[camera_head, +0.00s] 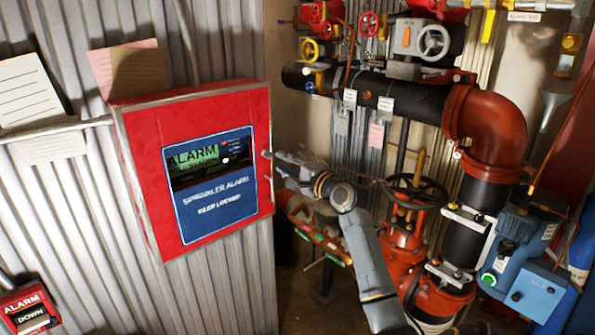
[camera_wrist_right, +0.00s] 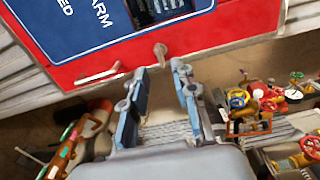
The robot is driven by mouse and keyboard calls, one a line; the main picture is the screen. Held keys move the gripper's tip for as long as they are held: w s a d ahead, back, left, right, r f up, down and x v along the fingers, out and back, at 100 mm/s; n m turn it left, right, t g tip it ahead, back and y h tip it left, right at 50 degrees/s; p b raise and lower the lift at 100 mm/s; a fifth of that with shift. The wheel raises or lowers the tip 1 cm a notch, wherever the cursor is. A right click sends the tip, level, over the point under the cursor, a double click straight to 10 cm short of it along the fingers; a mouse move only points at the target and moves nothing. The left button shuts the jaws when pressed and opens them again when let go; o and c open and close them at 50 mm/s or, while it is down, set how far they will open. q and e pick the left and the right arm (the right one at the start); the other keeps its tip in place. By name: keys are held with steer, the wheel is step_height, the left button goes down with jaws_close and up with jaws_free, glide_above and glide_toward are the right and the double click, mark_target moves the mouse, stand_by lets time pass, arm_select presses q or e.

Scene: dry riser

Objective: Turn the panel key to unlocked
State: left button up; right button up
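The red alarm panel (camera_head: 140,150) hangs on the corrugated wall, with a blue label reading "SPRINKLER ALARM KEEP LOCKED" and a small window with a green display. A small grey key (camera_head: 266,154) sticks out at its right edge. The key (camera_wrist_right: 160,50) also shows in the right wrist view, seemingly just beyond the fingertips. My right gripper (camera_head: 277,168) is close to the panel's right edge. In the right wrist view its two fingers (camera_wrist_right: 160,76) are apart with nothing between them, roughly lined up with the key. My left gripper is not in view.
A pale bar-like handle (camera_wrist_right: 97,76) sits beside the key on the panel. Red and black pipes (camera_head: 490,130) with valve wheels (camera_head: 415,190) stand to the right, near my right arm. A red alarm box (camera_head: 28,308) is at lower left.

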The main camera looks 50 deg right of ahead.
steer(key=s, duration=0.6)
steer(key=shift+s+a, duration=0.2)
steer(key=shift+a, duration=0.2)
step_height(320, 180, down, 25)
steer(key=w+a+n+g, duration=0.2)
steer(key=n+g, duration=0.1)
steer(key=g, duration=0.2)
steer(key=s+a+f+n+g, duration=0.2)
steer(key=s+a+f, duration=0.25)
steer(key=f, duration=0.65)
steer(key=s+a+f+n+g, duration=0.2)
steer(key=s+a+f+n, duration=0.3)
steer(key=f, duration=0.6)
steer(key=s+a+f+g, duration=0.25)
steer(key=s+f, duration=0.35)
steer(key=f, duration=0.4)
steer(key=s+a+f+n+g, duration=0.1)
steer(key=s+a+f+n, duration=0.3)
steer(key=s, duration=0.7)
steer(key=s+a+f+n+g+y, duration=0.1)
steer(key=s+a+f+n+g, duration=0.1)
steer(key=s+a+f+n, duration=0.2)
steer(key=s+a+f+n+g, duration=0.2)
steer(key=s+a+f, duration=0.6)
steer(key=s, duration=0.9)
steer(key=shift+s+a+f+n+y, duration=0.35)
steer(key=shift+a+n, duration=0.3)
steer(key=shift+n, duration=0.35)
